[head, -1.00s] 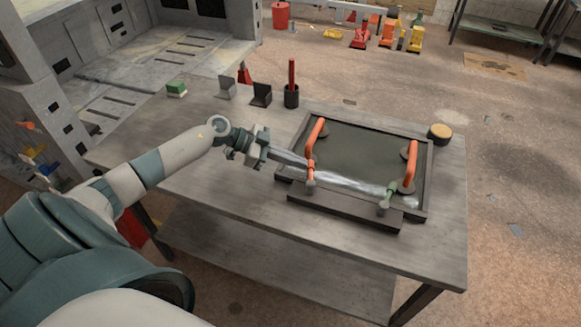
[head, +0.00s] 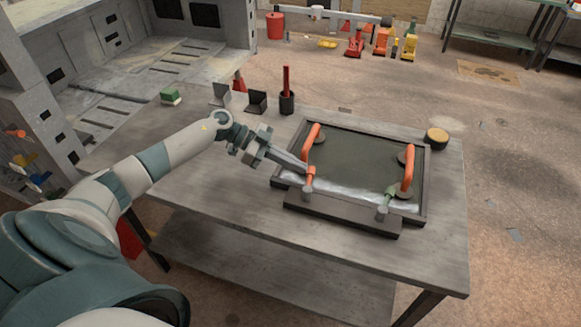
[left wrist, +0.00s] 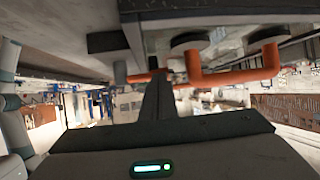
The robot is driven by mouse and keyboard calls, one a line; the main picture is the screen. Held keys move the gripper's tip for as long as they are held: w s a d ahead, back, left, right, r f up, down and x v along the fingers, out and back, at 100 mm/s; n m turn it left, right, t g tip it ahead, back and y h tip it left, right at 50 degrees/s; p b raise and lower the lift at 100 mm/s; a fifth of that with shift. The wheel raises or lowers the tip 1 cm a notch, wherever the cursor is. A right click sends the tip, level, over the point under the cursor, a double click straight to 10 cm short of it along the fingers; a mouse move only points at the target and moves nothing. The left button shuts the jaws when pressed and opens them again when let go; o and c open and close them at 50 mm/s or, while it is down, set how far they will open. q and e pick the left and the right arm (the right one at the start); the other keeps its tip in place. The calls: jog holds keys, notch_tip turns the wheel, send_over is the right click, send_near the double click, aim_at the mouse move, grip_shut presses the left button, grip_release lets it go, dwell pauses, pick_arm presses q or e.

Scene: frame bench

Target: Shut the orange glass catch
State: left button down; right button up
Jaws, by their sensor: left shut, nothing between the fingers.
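The orange catch (head: 310,176) sits on a short grey post at the near-left part of the glass frame (head: 343,217). I cannot tell whether its lever is shut. My left gripper (head: 304,167) is shut and empty, its fingertips close beside the orange lever on its left. In the left wrist view the dark fingers (left wrist: 157,98) stand just in front of a short orange bar (left wrist: 140,77), which seems to be the catch. I cannot tell whether they touch. A green catch (head: 390,193) sits on another post at the near right. My right gripper is out of view.
Two orange handles stand on the glass, a left one (head: 309,141) close to my fingers and a right one (head: 408,168). A red tool in a dark cup (head: 287,103), two brackets and a yellow-topped round pot (head: 437,137) stand near the bench edges. The front-left bench top is clear.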

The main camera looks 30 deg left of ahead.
pick_arm(q)
jog(key=p+v, duration=0.2)
jog(key=v, duration=0.2)
jog(key=shift+r, duration=0.2)
jog(key=shift+s+a+b, duration=0.4)
jog(key=shift+a+b, duration=0.35)
jog(key=shift+b, duration=0.1)
jog(key=b+v, duration=0.2)
jog(key=v, duration=0.6)
jog(key=shift+r+b, duration=0.15)
jog(key=shift+b, duration=0.25)
